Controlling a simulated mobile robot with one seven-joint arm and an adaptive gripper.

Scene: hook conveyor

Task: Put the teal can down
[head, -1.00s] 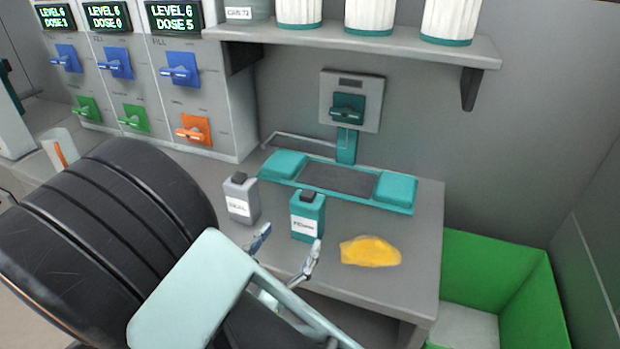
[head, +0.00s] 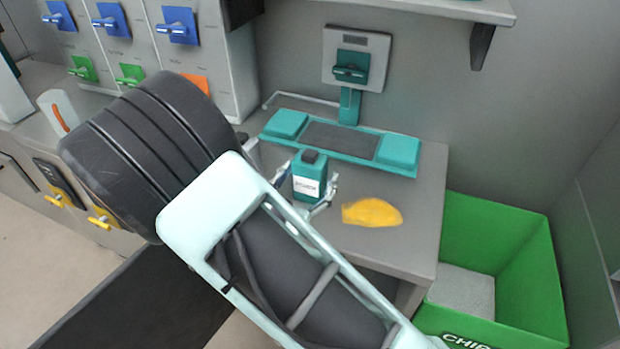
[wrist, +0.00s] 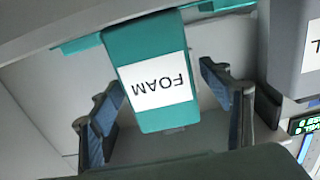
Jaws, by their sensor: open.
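The teal can (head: 310,178) with a white label and dark cap stands upright on the grey counter (head: 415,230). My gripper (head: 308,188) is open, with a finger on each side of the can. In the wrist view the teal can (wrist: 155,75) appears upside down with its FOAM label facing the camera. The open gripper (wrist: 160,97) shows a gap between each blue-padded finger and the can. The can's base is partly hidden by my gripper in the head view.
A grey can (wrist: 295,45) stands beside the teal one, mostly hidden by my arm in the head view. A yellow patch (head: 372,212) lies to the right. A teal scale-like device (head: 340,143) is behind. A green bin (head: 500,215) stands right of the counter.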

